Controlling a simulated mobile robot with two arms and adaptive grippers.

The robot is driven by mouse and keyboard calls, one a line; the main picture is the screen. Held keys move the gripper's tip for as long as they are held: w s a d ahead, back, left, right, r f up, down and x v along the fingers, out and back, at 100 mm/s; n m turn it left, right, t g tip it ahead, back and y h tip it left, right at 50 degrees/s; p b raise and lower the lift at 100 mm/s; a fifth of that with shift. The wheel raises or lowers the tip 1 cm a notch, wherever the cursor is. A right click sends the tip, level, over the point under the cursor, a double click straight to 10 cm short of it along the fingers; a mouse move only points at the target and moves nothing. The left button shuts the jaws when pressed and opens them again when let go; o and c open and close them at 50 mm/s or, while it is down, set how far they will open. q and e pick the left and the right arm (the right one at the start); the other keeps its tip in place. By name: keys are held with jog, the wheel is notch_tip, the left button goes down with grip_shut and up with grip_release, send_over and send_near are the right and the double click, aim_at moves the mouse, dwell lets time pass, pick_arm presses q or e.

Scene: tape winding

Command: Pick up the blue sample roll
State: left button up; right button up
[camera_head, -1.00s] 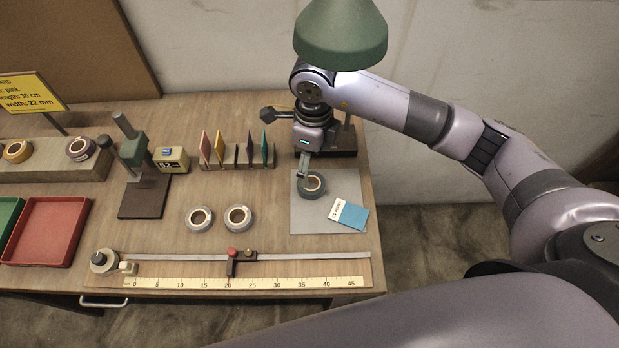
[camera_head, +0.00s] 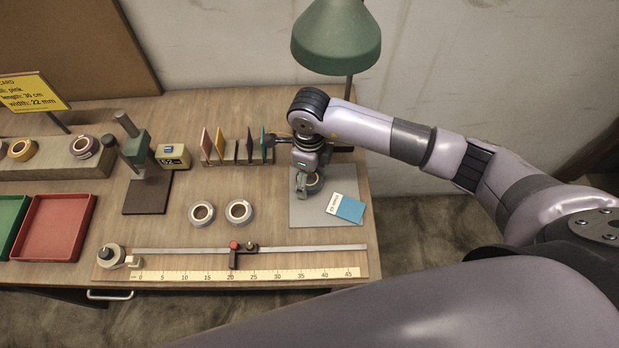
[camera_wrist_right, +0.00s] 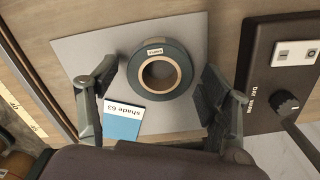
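The sample roll (camera_wrist_right: 160,101) is a dark blue-grey tape roll with a tan core and a small white label. It lies flat on the grey mat (camera_wrist_right: 92,48) in the right wrist view. In the head view the roll (camera_head: 315,183) is partly hidden by my right gripper (camera_head: 308,187). In the right wrist view my right gripper (camera_wrist_right: 155,98) is open, one finger on each side of the roll, with gaps between. A blue shade card (camera_wrist_right: 122,124) lies beside the roll; the card (camera_head: 346,208) also shows in the head view. My left gripper is not in view.
A dark-based device with a knob (camera_wrist_right: 287,100) stands close to the mat. Two grey rolls (camera_head: 220,213) lie left of the mat. A measuring rail (camera_head: 180,251) runs along the front. A green lamp (camera_head: 337,38) hangs behind my right arm. A red tray (camera_head: 57,228) is at left.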

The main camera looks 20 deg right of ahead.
jog(key=c, duration=0.9)
jog(key=shift+r, duration=0.1)
